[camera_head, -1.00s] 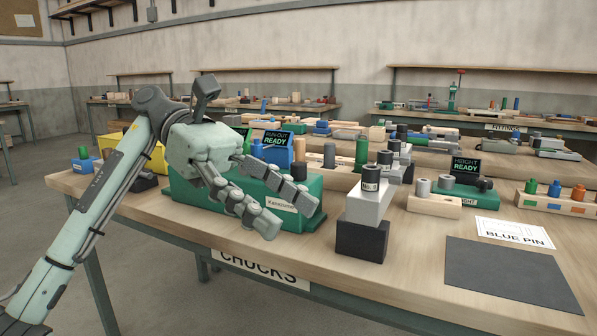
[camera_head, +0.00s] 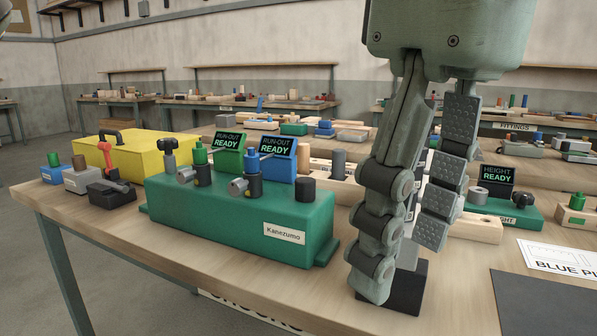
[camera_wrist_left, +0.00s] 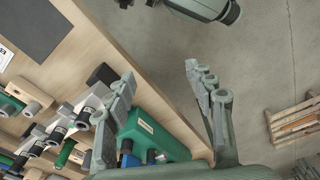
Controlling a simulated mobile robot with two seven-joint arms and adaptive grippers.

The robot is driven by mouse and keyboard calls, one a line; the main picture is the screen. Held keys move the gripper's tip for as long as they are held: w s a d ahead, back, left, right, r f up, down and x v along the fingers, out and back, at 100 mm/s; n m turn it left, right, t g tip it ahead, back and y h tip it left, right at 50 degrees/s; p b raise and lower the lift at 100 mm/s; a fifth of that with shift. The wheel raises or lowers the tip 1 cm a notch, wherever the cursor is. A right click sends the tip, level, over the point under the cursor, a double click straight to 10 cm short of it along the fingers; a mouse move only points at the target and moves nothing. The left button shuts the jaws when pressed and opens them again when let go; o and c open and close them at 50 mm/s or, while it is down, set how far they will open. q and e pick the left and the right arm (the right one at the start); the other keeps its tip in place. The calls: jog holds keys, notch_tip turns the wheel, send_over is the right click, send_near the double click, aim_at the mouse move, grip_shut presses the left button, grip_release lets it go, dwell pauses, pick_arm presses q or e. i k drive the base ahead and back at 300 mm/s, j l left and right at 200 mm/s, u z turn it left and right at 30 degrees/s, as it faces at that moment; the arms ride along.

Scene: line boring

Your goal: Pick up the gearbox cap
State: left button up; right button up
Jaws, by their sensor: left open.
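No part is clearly marked as the gearbox cap, so I cannot tell which one it is. My left gripper (camera_head: 400,262) hangs with its fingers pointing down, open, in front of a black block (camera_head: 407,292) near the table's front edge. Its fingers hide most of the grey block on that black block and whatever stands on it. In the left wrist view the left gripper (camera_wrist_left: 159,75) has its fingers spread apart with nothing between the tips. The black block (camera_wrist_left: 102,76) lies beside the left finger there. My right gripper is not seen.
A green fixture (camera_head: 235,222) labelled Kanezumo stands left of the gripper, with a dark cylinder (camera_head: 305,189) on its right end. A yellow case (camera_head: 150,155) is behind it. A dark mat (camera_head: 545,300) lies at right.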

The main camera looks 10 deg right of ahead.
aim_at(305, 185)
jog(key=i, duration=1)
